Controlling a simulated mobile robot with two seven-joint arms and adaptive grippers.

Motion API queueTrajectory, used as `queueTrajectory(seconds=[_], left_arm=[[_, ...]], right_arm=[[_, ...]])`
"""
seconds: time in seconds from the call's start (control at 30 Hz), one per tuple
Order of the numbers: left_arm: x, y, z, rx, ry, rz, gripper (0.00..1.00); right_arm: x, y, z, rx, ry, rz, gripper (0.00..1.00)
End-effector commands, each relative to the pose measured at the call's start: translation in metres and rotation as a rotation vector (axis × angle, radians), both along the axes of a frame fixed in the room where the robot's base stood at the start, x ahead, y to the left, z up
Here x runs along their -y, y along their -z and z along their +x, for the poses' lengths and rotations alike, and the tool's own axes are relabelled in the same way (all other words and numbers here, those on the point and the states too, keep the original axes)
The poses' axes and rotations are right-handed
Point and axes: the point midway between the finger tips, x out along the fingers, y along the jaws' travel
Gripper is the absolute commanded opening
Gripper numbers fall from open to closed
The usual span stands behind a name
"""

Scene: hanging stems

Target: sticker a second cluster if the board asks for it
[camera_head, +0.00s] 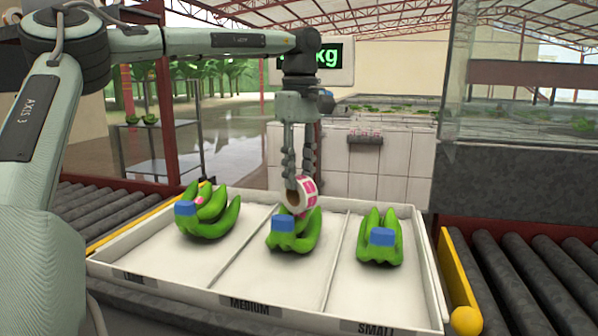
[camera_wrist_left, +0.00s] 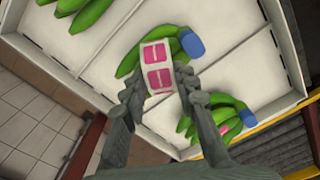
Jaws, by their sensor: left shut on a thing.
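My left gripper (camera_head: 301,172) is shut on a sticker roll (camera_head: 301,195), white with pink labels; the roll also shows in the wrist view (camera_wrist_left: 157,65). The roll is over the back of the medium banana cluster (camera_head: 293,240); I cannot tell whether it touches. The left cluster (camera_head: 210,222) has a pink sticker (camera_head: 200,184), which also shows in the wrist view (camera_wrist_left: 225,129). The small cluster (camera_head: 380,250) shows no sticker. Each cluster has a blue block at its front. My right gripper is out of view.
A white tray (camera_head: 180,282) has three compartments, the middle and right ones labelled MEDIUM and SMALL. Roller conveyors lie left (camera_head: 88,215) and right (camera_head: 540,275). A yellow rail (camera_head: 455,268) runs at the tray's right. A tiled wall (camera_head: 385,180) stands behind.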

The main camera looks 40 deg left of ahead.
Motion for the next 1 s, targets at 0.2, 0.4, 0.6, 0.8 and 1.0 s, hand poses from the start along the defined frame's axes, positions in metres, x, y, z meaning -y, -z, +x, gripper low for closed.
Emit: queueTrajectory(seconds=[0.2, 0.4, 0.6, 0.8, 1.0], left_arm=[[0.000, 0.002, 0.000, -0.004, 0.000, -0.001, 0.00], [0.000, -0.011, 0.000, -0.001, 0.000, 0.001, 0.00], [0.000, -0.032, 0.000, 0.001, -0.001, 0.002, 0.00], [0.000, -0.052, 0.000, 0.001, -0.001, 0.002, 0.00], [0.000, -0.072, 0.000, 0.001, 0.000, 0.001, 0.00]], right_arm=[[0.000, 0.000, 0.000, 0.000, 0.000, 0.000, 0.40], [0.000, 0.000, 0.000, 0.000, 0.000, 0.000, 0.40], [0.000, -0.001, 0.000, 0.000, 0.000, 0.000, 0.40], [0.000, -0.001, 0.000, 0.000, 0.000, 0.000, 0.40], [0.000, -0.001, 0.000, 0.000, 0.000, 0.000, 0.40]])
